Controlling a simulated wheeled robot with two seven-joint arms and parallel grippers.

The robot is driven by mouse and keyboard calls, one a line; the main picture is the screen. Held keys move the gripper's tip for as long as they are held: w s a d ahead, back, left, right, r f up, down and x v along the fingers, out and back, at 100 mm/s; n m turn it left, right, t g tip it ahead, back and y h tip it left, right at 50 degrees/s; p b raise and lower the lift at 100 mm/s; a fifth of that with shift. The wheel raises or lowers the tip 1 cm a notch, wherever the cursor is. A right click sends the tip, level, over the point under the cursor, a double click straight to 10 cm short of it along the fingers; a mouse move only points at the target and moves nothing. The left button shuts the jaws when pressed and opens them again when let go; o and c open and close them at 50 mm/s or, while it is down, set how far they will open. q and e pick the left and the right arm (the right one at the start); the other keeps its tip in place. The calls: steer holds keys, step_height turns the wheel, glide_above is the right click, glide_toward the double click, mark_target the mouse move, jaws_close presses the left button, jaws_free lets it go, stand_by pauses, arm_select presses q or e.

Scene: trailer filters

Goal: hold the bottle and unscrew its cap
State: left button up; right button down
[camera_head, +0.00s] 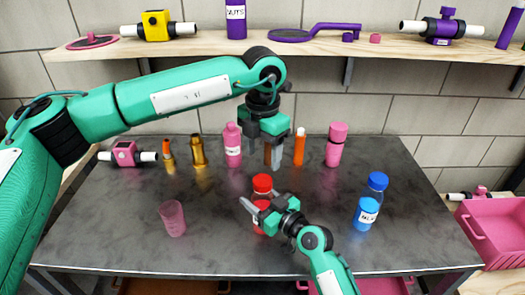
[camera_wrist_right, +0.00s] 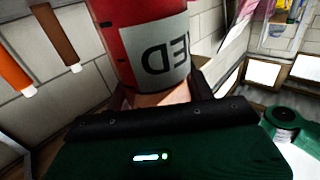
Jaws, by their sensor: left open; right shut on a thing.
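The red bottle (camera_head: 262,215) stands upright near the middle of the dark table, with its red cap (camera_head: 262,183) on top. My right gripper (camera_head: 262,203) is shut around the bottle's body from the front right. In the right wrist view, the bottle (camera_wrist_right: 135,25) with its white label fills the space between the fingers; its cap is out of that view. My left gripper (camera_head: 264,150) is open and empty. It points down, above and behind the cap, and does not touch it.
A blue bottle (camera_head: 377,184) stands to the right and a pink translucent cup (camera_head: 173,218) to the left. A pink bottle (camera_head: 233,145), orange and gold items, and a pink container (camera_head: 336,145) line the back. A loaded shelf (camera_head: 220,42) runs above.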

mark_target(262, 180)
arm_select(q)
steer(key=m, duration=0.9)
steer(key=shift+m, duration=0.3)
steer(key=m, duration=0.4)
steer(key=shift+m, duration=0.3)
steer(key=m, duration=0.4)
steer(key=shift+m, duration=0.3)
steer(key=m, duration=0.4)
steer(key=shift+m, duration=0.3)
steer(key=m, duration=0.4)
steer(key=shift+m, duration=0.3)
steer(key=m, duration=0.8)
steer(key=shift+f, duration=0.5)
step_height(262, 180, down, 7)
